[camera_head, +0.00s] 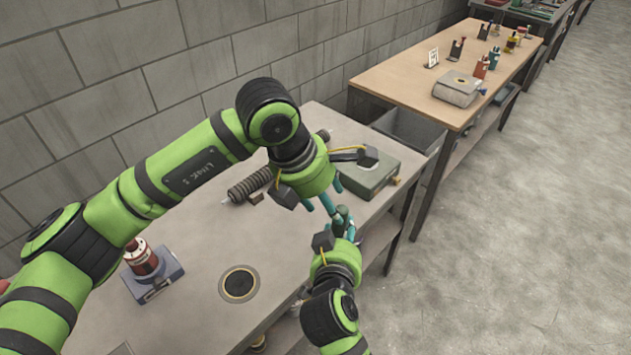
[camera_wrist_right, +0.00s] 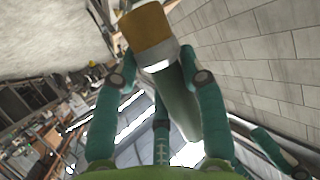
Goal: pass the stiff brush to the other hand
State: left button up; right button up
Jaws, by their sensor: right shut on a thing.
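The stiff brush (camera_wrist_right: 178,95) shows in the right wrist view, with a tan block of bristles, a pale band and a dark green handle. My right gripper (camera_wrist_right: 158,85) is shut on it, teal fingers on both sides. In the head view my right gripper (camera_head: 344,222) points up, near the table's front edge, and the brush is mostly hidden among the fingers. My left gripper (camera_head: 324,200) reaches down from the left, just above the right one, with its teal fingers spread. I cannot tell whether it touches the brush.
A grey table (camera_head: 205,235) carries a dark ribbed cylinder (camera_head: 250,185), a grey-green case (camera_head: 368,172), a red bottle (camera_head: 141,257) on a blue-grey base and a round dark disc (camera_head: 239,283). A wooden-topped table (camera_head: 400,78) stands behind. The floor at right is clear.

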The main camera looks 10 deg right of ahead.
pick_arm(q)
jog(key=shift+x, duration=1.4)
jog(key=shift+c, duration=0.4)
grip_shut()
pick_arm(e)
jog(key=o, duration=1.4)
